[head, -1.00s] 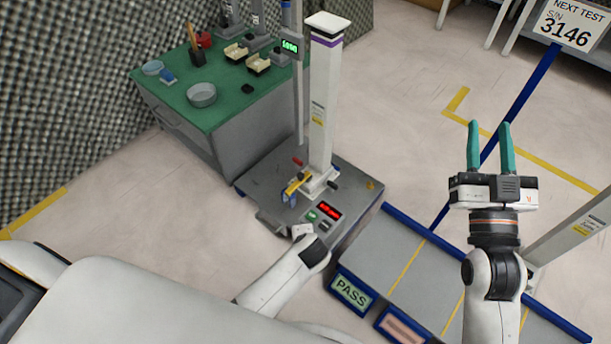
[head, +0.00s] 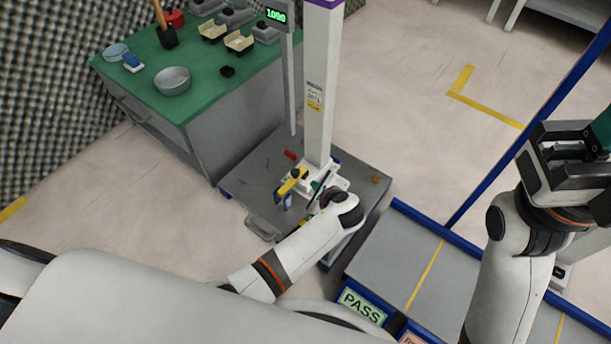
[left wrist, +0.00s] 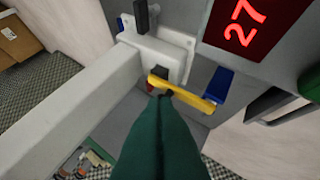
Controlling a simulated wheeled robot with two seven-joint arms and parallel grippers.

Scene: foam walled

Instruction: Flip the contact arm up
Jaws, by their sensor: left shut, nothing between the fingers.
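The contact arm, a short yellow bar (head: 292,181), is at the foot of the white column on the grey test stand, with a blue piece by its outer end. In the left wrist view the yellow bar (left wrist: 182,90) lies across, right at the green fingertips; I cannot tell whether they touch it. My left gripper (head: 319,187) reaches in from the right side of the bar, partly hidden by its own wrist. In the left wrist view its fingers (left wrist: 161,100) are closed together and empty. My right gripper (head: 603,130) is at the right edge, its fingertips cut off.
The white column (head: 321,90) rises behind the bar. A red display (left wrist: 242,22) reading 27 is beside it in the left wrist view. A green-topped bench (head: 205,85) with dishes stands at the left. A grey tray surface with a PASS label (head: 362,306) lies at front right.

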